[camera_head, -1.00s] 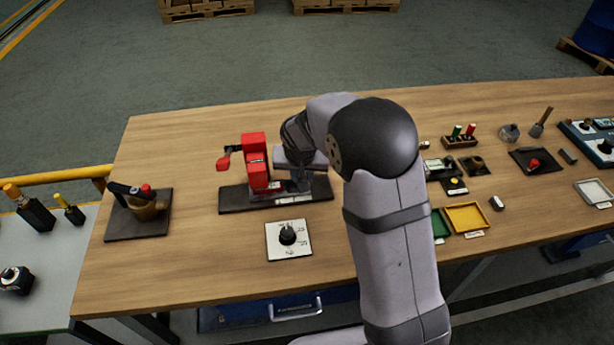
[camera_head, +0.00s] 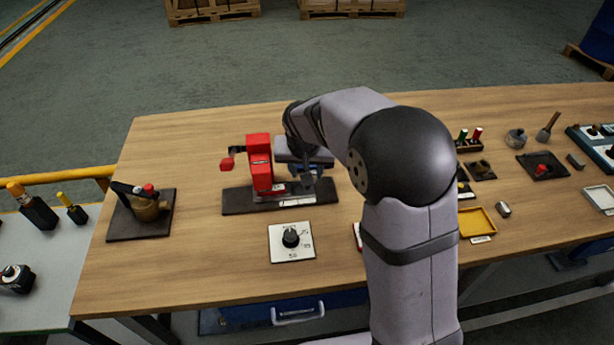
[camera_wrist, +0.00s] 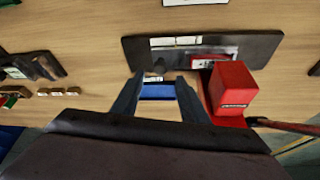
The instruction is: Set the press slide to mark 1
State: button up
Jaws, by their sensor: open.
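The press is a red upright block (camera_head: 259,162) with a red-handled crank (camera_head: 229,160) on its left, on a dark base plate (camera_head: 238,201) with light label strips. In the wrist view the red block (camera_wrist: 233,88) is right of my fingers, on the dark plate (camera_wrist: 262,45). My gripper (camera_head: 309,180) is above the plate's right half. In the wrist view my gripper (camera_wrist: 160,78) is open, its fingers either side of a blue block (camera_wrist: 157,93), likely the slide. I cannot tell whether they touch it. The scale marks are too small to read.
A white dial plate (camera_head: 291,242) with a black knob lies in front of the press. A dark pad with a brass-coloured fixture (camera_head: 147,208) is at left. A yellow tray (camera_head: 476,219) and several small items are right of my arm.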

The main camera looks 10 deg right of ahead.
jog(key=shift+v, duration=1.2)
jog(key=s+d+f+n+g, duration=0.1)
jog(key=s+d+f+g, duration=0.1)
jog(key=s, duration=1.1)
jog(key=s+d+f+n+g+y, duration=0.1)
jog(key=s+d+f, duration=0.3)
jog(key=s, duration=0.9)
jog(key=shift+s+f+n+g, duration=0.2)
jog(key=shift+f+n+g, duration=0.15)
jog(key=shift+g, duration=0.35)
